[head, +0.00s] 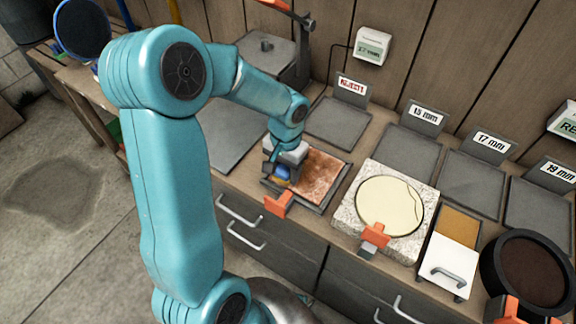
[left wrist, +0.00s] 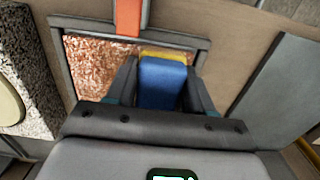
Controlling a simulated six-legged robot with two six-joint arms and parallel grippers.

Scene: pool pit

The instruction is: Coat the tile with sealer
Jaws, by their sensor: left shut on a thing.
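The tile (head: 320,177) is a mottled reddish-brown square lying in a dark, shallow tray (head: 328,204) on the bench. My left gripper (head: 284,168) is over the tile's left part in the head view. It is shut on a blue block with a yellow edge (head: 282,175), which looks like a sponge. In the left wrist view the sponge (left wrist: 162,82) sits between both fingers, over one side of the tile (left wrist: 95,68). I cannot tell whether the sponge touches the tile, or how much of it is coated. My right gripper is not in view.
An orange clamp (head: 278,204) stands at the tray's front edge. Labelled grey trays (head: 408,152) line the back.

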